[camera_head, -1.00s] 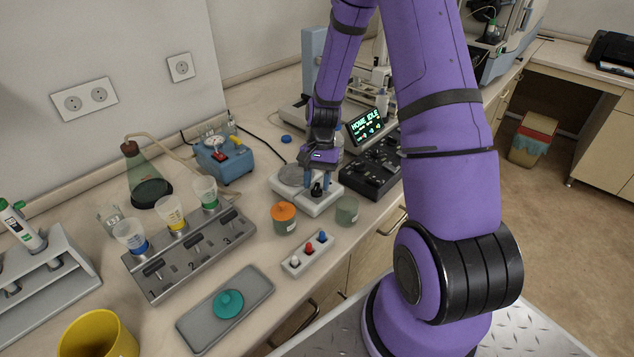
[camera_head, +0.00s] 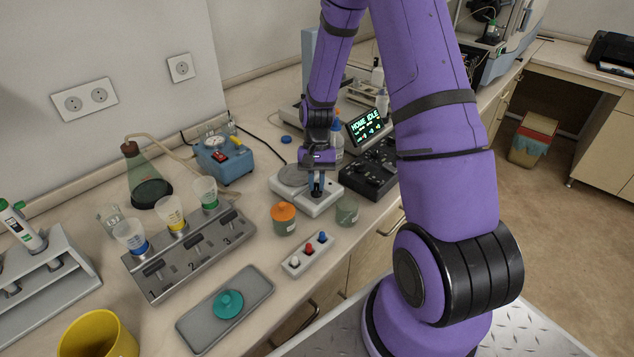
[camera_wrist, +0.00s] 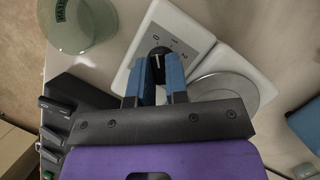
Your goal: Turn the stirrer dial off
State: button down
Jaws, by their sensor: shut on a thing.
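The stirrer (camera_head: 290,180) is a white unit with a round grey plate, standing on the bench; the wrist view also shows its white body (camera_wrist: 192,32). Its black dial (camera_wrist: 157,54) has a white pointer line and sits beside the printed marks 0, 1 and 2. The pointer's exact mark is hard to tell. My gripper (camera_wrist: 156,70) has its blue fingers on both sides of the dial, shut on it. In the head view my gripper (camera_head: 316,188) points down over the stirrer's front, and its fingers hide the dial.
A black control box (camera_head: 368,178) stands close right of the stirrer. An orange-lidded jar (camera_head: 284,218) and a greenish jar (camera_head: 347,210) stand in front of it. A rack with cups (camera_head: 190,250) is at left. A small panel of coloured switches (camera_head: 307,254) lies nearer.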

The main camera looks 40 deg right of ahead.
jog(key=shift+s+a+f+n, duration=0.1)
jog(key=shift+s+f+n, duration=0.1)
jog(key=shift+n, duration=0.3)
jog(key=c, duration=1.1)
grip_release()
jog(key=shift+w+r, duration=0.15)
jog(key=v, duration=1)
jog(key=shift+w+r, duration=0.15)
jog(key=shift+r, duration=0.1)
